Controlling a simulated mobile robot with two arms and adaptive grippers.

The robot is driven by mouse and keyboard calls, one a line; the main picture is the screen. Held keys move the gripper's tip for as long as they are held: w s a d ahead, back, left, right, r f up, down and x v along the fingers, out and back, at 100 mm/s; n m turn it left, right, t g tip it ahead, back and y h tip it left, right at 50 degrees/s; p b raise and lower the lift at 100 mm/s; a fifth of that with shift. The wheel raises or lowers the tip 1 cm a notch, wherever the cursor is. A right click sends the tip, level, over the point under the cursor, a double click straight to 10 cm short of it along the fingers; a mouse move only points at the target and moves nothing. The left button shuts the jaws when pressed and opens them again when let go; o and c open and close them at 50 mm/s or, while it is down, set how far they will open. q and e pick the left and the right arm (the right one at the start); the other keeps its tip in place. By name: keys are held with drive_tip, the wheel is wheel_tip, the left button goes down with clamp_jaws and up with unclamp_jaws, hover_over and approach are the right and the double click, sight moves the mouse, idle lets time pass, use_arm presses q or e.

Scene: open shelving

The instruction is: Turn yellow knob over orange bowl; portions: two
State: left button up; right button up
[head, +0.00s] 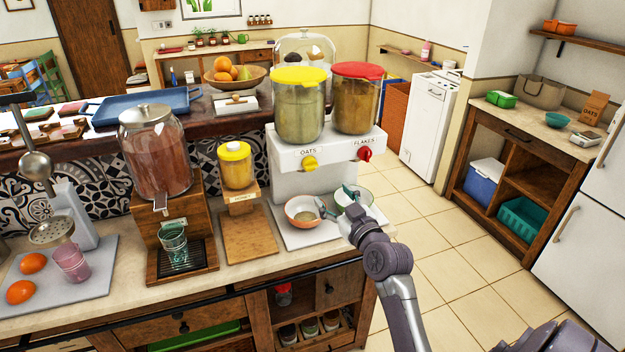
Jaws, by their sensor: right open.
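The yellow knob (309,163) sits on the white front of the dispenser (290,183), below the label OATS and the yellow-lidded container (299,112). The orange bowl (290,215) stands upright on the white tray below this knob, and something tan shows inside it. My right gripper (335,203) is open and empty. It is low in front of the dispenser, between the orange bowl and a pale green-rimmed bowl (368,200), and below the yellow knob. Whether a finger touches either bowl I cannot tell. My left gripper is out of view.
A red knob (364,154) labelled FLAKES is on the dispenser's right, under a red-lidded container (356,103). A honey jar (235,170) on a wooden stand and a glass drink dispenser (155,160) stand to the left. The tiled floor at right is clear.

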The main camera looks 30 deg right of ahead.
drive_tip(key=p, duration=0.1)
approach(313, 168)
drive_tip(key=w, duration=0.2)
drive_tip(key=w+p, duration=0.1)
drive_tip(key=w, duration=0.2)
drive_tip(key=w+d, duration=0.1)
drive_tip(key=w, duration=0.2)
drive_tip(key=shift+w+d+p, duration=0.1)
drive_tip(key=shift+d+p, duration=0.05)
drive_tip(key=shift+p, duration=0.15)
drive_tip(key=shift+w+d, duration=0.15)
drive_tip(key=shift+w, duration=0.4)
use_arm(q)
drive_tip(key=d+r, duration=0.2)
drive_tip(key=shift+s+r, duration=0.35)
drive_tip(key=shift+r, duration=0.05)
use_arm(e)
drive_tip(key=shift+w, duration=0.15)
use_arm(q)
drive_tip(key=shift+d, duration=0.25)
use_arm(e)
drive_tip(key=shift+c, duration=1.3)
drive_tip(key=c, duration=0.9)
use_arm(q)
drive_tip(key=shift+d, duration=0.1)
